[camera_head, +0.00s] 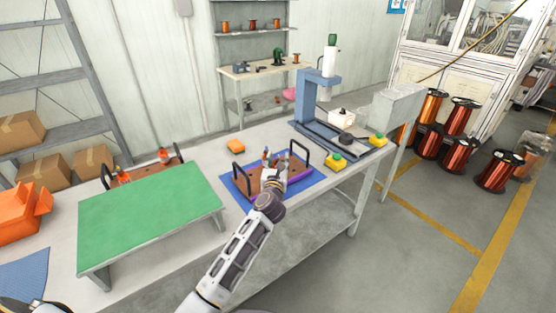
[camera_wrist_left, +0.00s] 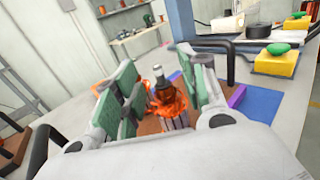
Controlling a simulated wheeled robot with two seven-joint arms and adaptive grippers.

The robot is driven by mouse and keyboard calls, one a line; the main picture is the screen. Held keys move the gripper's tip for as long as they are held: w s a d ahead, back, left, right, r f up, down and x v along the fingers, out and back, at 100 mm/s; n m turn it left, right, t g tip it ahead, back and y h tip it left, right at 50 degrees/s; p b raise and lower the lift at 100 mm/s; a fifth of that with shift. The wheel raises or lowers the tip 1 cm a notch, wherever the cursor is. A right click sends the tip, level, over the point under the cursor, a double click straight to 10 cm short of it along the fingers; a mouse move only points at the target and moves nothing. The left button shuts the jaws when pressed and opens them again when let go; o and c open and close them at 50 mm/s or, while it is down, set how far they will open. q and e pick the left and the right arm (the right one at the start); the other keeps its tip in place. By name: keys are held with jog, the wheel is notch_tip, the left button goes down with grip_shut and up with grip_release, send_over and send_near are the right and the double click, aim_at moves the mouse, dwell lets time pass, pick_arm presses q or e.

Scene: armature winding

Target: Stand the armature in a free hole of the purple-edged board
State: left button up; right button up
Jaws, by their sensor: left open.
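The purple-edged board (camera_head: 299,174) is brown with black handles and lies on a blue mat on the workbench; its purple edge also shows in the left wrist view (camera_wrist_left: 236,97). My left gripper (camera_head: 268,165) is over this board. In the left wrist view my left gripper (camera_wrist_left: 160,80) is open, with green-padded fingers on both sides of an armature. That armature (camera_wrist_left: 165,93) is upright, with orange windings and a metal shaft on top. Its lower end is partly hidden, so I cannot tell whether it is seated in a hole. My right gripper is not in view.
A second brown board (camera_head: 147,174) with orange armatures stands behind a green-topped stand (camera_head: 150,215). A blue press (camera_head: 322,92) stands behind the purple-edged board, with yellow button boxes (camera_head: 336,162) beside it. An orange block (camera_head: 235,146) lies on the bench.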

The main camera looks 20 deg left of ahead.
pick_arm(q)
jog(key=s+d, duration=0.2)
jog(key=s, duration=0.8)
dwell(0.3)
jog(key=shift+s, duration=0.2)
dwell(0.8)
jog(key=s+d, duration=0.2)
jog(key=s, duration=0.9)
jog(key=shift+s, duration=0.25)
jog(key=shift+d, duration=0.1)
dwell(0.8)
